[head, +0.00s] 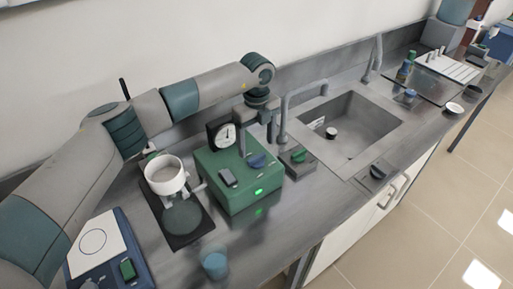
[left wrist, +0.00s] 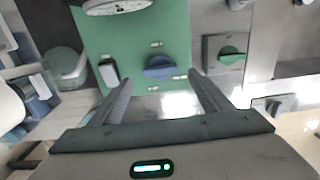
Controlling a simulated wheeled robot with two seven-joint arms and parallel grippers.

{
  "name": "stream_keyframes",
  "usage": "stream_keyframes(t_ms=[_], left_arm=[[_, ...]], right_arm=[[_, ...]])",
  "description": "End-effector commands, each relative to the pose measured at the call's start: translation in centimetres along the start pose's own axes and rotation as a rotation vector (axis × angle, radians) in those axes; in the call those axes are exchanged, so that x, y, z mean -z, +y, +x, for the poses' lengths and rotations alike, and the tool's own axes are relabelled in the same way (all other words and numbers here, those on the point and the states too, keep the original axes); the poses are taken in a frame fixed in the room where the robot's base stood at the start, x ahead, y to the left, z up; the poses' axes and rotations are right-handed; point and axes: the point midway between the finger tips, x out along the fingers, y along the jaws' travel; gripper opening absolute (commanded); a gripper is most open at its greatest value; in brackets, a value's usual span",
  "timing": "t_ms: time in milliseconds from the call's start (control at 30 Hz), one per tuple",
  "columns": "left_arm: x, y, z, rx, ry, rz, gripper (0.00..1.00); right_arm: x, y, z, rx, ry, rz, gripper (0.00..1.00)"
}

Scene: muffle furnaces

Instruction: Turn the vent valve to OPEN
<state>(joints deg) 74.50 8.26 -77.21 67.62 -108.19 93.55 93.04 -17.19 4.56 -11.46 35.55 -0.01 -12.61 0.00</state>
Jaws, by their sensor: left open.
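A green box (head: 237,200) with a round dial gauge (head: 222,135) stands on the counter. Labels are too small to read, so I cannot tell which knob is the vent valve. My left gripper (head: 257,138) is open, pointing down above the box. In the left wrist view, the blue knob (left wrist: 160,67) shows between the open fingertips (left wrist: 160,74), and the green knob (left wrist: 232,55) is right of them. My right gripper is not in view.
A sink (head: 350,130) and its taps (head: 285,110) are right of the box. A dark knob on a plate (head: 378,170) lies near the counter's front.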

Motion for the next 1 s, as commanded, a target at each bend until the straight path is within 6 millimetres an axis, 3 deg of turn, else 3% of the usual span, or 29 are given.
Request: stream_keyframes(t_ms=[300,733,767,933,1000], left_arm=[[0.0,0.0,4.0,-0.001,0.001,-0.001,0.72],[0.0,0.0,4.9,0.000,0.000,-0.001,0.72],[0.0,0.0,4.9,0.000,0.000,-0.001,0.69],[0.0,0.0,4.9,0.000,0.000,-0.001,0.30],[0.0,0.0,4.9,0.000,0.000,-0.001,0.31]], right_arm=[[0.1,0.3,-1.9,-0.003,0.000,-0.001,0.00],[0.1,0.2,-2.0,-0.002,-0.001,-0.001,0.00],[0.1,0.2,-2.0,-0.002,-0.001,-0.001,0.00],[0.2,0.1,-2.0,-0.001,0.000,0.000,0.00],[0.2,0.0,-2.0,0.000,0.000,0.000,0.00]])
